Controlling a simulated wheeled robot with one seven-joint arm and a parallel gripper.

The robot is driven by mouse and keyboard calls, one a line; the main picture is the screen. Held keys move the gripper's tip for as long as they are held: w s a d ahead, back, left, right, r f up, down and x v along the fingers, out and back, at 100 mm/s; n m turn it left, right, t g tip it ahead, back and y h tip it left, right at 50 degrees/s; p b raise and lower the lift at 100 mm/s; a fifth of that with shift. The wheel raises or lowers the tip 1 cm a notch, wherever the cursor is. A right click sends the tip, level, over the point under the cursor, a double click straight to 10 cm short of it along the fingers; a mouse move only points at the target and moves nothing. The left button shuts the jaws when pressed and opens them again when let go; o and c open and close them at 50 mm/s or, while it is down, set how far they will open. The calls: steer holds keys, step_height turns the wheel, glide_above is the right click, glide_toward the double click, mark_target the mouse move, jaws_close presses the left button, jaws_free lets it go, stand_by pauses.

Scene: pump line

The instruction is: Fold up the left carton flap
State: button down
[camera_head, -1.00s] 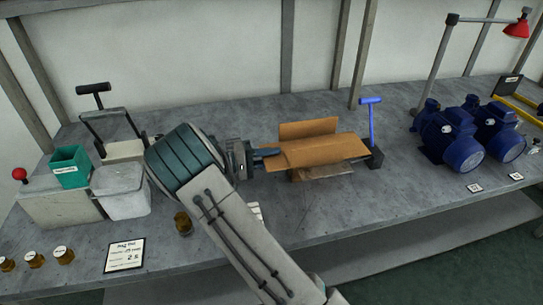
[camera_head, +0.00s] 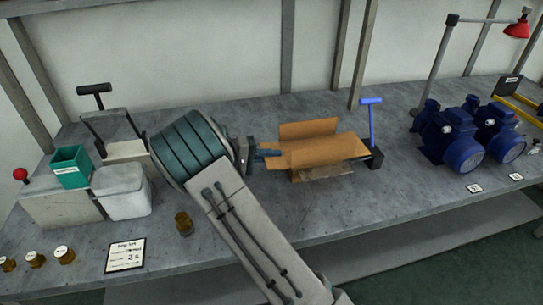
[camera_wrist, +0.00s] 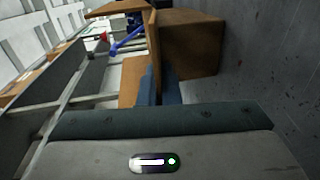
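The open brown carton (camera_head: 320,172) stands on the grey bench, with its brown flaps (camera_head: 325,151) spread on top and one flap (camera_head: 308,129) raised at the back. My gripper (camera_head: 270,153) is at the carton's left end, its blue fingertips close to the left flap edge. In the wrist view, the dark blue fingers (camera_wrist: 158,88) point at the carton, and a thin brown panel (camera_wrist: 153,45) seen edge-on runs down between or just in front of them. I cannot tell whether they touch or pinch it. A broad brown carton face (camera_wrist: 190,42) is to the right.
A blue T-handle tool (camera_head: 371,120) stands right of the carton. Blue motors (camera_head: 455,140) and a red lamp (camera_head: 516,28) are farther right. A white bin (camera_head: 121,191), a green box (camera_head: 71,167) and small jars (camera_head: 64,255) are left. Bench in front of the carton is clear.

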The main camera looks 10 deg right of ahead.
steer(key=y, duration=0.1)
steer(key=r+y, duration=0.1)
steer(key=y, duration=0.2)
steer(key=shift+d+r+y+p, duration=0.25)
steer(key=shift+r+y+p, duration=0.05)
steer(key=shift+r+p, duration=0.1)
steer(key=y+p, duration=0.1)
steer(key=y, duration=0.1)
steer(key=d+r+y+p, duration=0.1)
steer(key=y, duration=0.2)
steer(key=shift+d+r, duration=0.2)
steer(key=y, duration=0.2)
steer(key=d+y+p, duration=0.1)
steer(key=shift+r+y+p, duration=0.2)
steer(key=shift+y+p, duration=0.1)
steer(key=shift+y, duration=0.1)
steer(key=shift+d+y+p, duration=0.2)
steer(key=shift+y+p, duration=0.05)
steer(key=shift+y, duration=0.45)
steer(key=shift+d+y+p, duration=0.2)
steer(key=shift+y+p, duration=0.05)
steer(key=shift+y, duration=0.45)
steer(key=shift+f, duration=0.1)
steer(key=c, duration=1.6)
jaws_free()
steer(key=shift+c, duration=0.2)
